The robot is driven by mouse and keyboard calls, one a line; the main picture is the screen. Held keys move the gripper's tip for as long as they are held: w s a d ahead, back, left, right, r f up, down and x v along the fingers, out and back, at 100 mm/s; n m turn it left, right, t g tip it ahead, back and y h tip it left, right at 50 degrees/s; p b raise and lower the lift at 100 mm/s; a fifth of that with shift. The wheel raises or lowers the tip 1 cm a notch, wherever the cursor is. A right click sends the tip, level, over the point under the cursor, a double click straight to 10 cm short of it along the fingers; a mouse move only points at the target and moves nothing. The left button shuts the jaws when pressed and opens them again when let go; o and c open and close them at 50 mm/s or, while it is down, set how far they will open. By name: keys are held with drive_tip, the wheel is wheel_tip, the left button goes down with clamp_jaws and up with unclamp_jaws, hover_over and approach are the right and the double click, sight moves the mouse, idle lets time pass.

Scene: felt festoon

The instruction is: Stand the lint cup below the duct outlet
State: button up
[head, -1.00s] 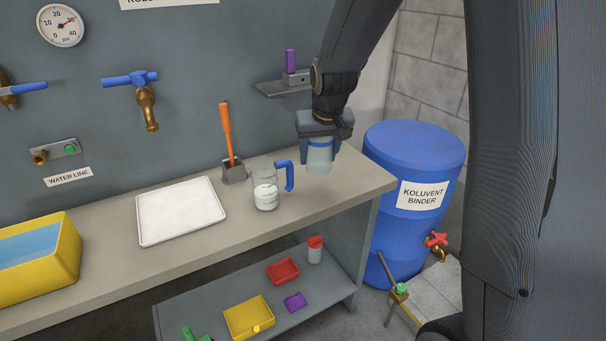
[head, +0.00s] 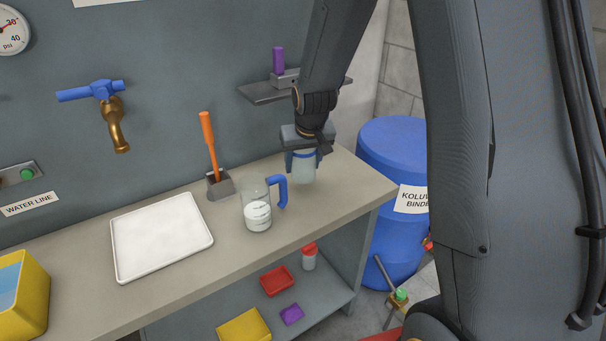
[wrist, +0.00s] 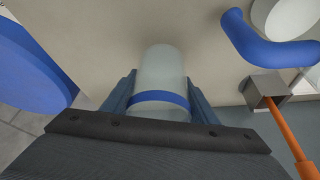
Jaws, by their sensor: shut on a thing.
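A pale translucent cup with a blue band (head: 304,170), which I take to be the lint cup, is upright at the right end of the bench. It also shows in the wrist view (wrist: 163,68). My gripper (head: 303,160) points down and is shut on the cup, one blue-grey finger on each side of it, as the wrist view shows (wrist: 160,100). I cannot tell whether the cup's base touches the bench. I cannot make out a duct outlet in either view.
A clear jug with a blue handle (head: 257,212) stands left of the cup. An orange-handled tool sits in a grey holder (head: 220,187) behind the jug. A white tray (head: 160,238) lies further left. A wall shelf (head: 262,93) is above; a blue drum (head: 392,150) stands right.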

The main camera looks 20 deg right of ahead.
sight(303, 175)
drive_tip(key=shift+f+p, duration=0.4)
drive_tip(key=shift+f, duration=1.75)
drive_tip(key=shift+f, duration=0.15)
drive_tip(key=o, duration=1)
drive_tip(key=shift+o, duration=0.2)
